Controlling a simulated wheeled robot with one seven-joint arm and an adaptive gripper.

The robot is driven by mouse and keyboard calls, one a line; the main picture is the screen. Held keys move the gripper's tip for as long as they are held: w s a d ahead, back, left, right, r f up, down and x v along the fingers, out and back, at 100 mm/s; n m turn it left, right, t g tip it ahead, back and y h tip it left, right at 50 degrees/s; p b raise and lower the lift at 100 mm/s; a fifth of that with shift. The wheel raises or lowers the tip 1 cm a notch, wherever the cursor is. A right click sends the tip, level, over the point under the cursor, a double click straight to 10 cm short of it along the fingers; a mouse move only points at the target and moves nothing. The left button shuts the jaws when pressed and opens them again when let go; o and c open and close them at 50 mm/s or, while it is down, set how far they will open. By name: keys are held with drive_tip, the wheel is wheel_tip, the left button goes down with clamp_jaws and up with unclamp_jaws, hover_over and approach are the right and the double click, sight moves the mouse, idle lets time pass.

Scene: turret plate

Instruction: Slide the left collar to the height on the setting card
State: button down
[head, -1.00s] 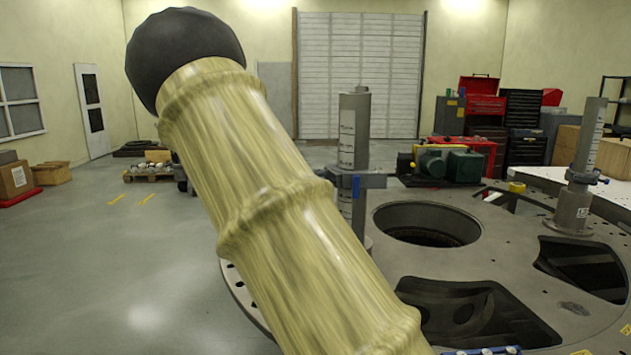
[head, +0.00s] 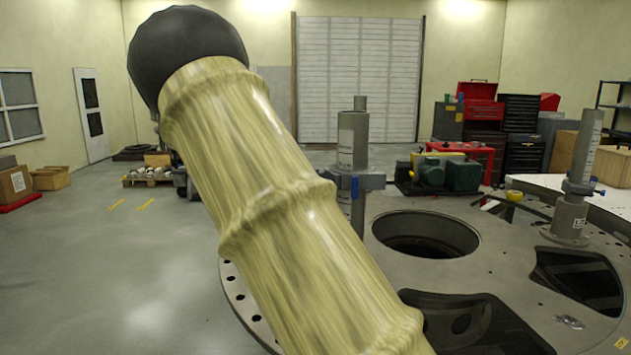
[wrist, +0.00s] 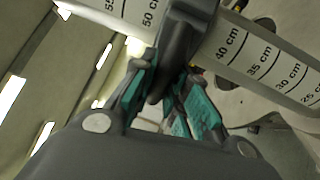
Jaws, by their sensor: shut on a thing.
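The left post (head: 353,140) stands upright on the turret plate, with a white scale on its face. The left collar (head: 372,180) is a grey ring with a blue part around its middle. In the wrist view the dark collar (wrist: 190,25) crosses the scale (wrist: 262,58), between the 50 cm and 40 cm marks; it hides the marks between. My gripper (wrist: 162,100) has teal pads and is shut on a dark part of the collar. I cannot make out a setting card.
The turret plate (head: 385,270) has a round opening (head: 425,233) and dark pockets. A second post (head: 585,150) with its own collar (head: 580,188) stands at the right. Tool chests (head: 520,130) and a green machine (head: 445,172) are behind. The floor at left is open.

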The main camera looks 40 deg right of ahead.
drive_tip(key=c, duration=1.7)
unclamp_jaws()
drive_tip(key=shift+o, duration=0.2)
drive_tip(key=s+a+f, duration=0.1)
drive_tip(key=a, duration=1)
drive_tip(key=shift+a+f, duration=0.4)
drive_tip(key=shift+f, duration=0.1)
